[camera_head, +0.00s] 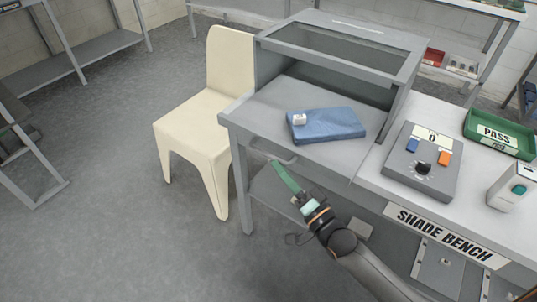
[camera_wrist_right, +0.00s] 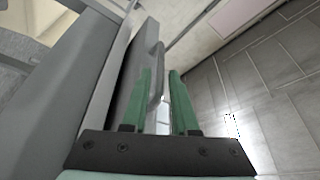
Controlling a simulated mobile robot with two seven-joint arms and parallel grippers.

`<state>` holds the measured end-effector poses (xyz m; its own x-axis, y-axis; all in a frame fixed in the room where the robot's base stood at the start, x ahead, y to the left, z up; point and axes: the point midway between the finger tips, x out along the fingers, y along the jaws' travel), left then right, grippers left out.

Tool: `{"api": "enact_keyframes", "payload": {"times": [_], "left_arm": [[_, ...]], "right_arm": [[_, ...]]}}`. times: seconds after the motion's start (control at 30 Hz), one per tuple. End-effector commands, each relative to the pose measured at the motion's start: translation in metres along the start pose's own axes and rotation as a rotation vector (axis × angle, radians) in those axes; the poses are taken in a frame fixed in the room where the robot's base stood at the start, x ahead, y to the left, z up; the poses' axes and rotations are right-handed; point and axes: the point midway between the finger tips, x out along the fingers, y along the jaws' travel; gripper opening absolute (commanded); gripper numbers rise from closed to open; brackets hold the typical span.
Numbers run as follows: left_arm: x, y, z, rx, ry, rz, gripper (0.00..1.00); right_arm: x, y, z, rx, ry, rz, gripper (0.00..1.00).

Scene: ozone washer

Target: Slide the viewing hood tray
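The viewing hood (camera_head: 345,45) is a grey box with a dark top window, standing on the bench. Its grey tray (camera_head: 262,112) shows at the open front, bearing a folded blue cloth (camera_head: 340,125) with a small white item on it. A grey bar handle (camera_head: 284,160) is on the tray's front; it also shows in the right wrist view (camera_wrist_right: 156,80). My right gripper (camera_head: 275,166) is at the handle, its green fingers (camera_wrist_right: 160,72) apart. The handle bar appears between them, with a gap to the right finger. My left gripper is out of view.
A cream chair (camera_head: 225,95) stands close to the left of the bench. Right of the tray are a grey control box (camera_head: 423,165), a green PASS tray (camera_head: 500,133) and a white device (camera_head: 513,187). The floor at lower left is clear.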

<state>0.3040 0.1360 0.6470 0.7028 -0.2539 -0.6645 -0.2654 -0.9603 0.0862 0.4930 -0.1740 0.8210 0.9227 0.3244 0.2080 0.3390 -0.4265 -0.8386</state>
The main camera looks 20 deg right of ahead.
Motion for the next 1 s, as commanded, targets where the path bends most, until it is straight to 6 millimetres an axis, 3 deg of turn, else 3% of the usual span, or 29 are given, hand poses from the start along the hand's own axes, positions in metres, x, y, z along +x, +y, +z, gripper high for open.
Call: {"api": "enact_keyframes", "payload": {"times": [0.1,0.3,0.73,1.0], "left_arm": [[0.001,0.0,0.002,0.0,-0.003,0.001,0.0],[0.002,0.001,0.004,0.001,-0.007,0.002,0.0],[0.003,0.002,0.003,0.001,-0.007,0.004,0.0],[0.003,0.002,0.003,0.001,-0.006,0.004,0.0]], "right_arm": [[0.024,-0.001,0.0,-0.001,0.001,-0.003,0.27],[0.049,-0.001,0.0,-0.001,0.0,-0.002,0.27],[0.057,-0.001,0.001,-0.001,-0.001,-0.002,0.27],[0.057,-0.001,0.0,-0.001,-0.001,-0.002,0.0]]}}
